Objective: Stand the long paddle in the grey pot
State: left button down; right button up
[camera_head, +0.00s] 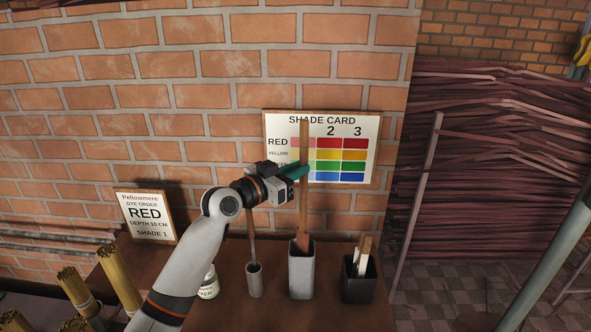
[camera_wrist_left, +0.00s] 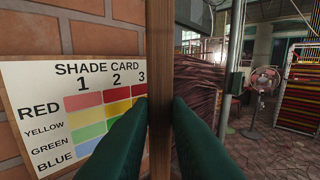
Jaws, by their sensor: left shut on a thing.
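The long paddle (camera_head: 303,205) is a tall, upright wooden stick with a redder, wider lower end. My left gripper (camera_head: 304,172) is shut on its upper part; the wrist view shows the wooden shaft (camera_wrist_left: 160,75) between the two green fingers. The paddle's lower end shows at the mouth of the tall square grey pot (camera_head: 301,279) and appears to be inside it. Its bottom tip is hidden by the pot's front wall, so I cannot tell whether it touches the floor of the pot. My right gripper is not in view.
A small round grey pot (camera_head: 255,282) with a thin stick stands left of the tall pot. A dark square pot (camera_head: 359,285) with short pale sticks stands right. A white jar (camera_head: 209,285) is by my arm. Behind are the shade card (camera_head: 345,117) and order sign (camera_head: 146,215).

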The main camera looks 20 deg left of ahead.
pick_arm(q)
jog(key=shift+f+b, duration=2.45)
jog(key=shift+f, duration=0.5)
jog(key=c, duration=1.3)
grip_release()
jog(key=shift+s+a+f, duration=0.1)
jog(key=shift+s+a, duration=0.15)
jog(key=shift+s, duration=0.2)
jog(key=b, duration=0.3)
send_near(301, 190)
jog(key=v, duration=0.3)
jog(key=shift+s+a, duration=0.2)
jog(key=shift+s, duration=0.15)
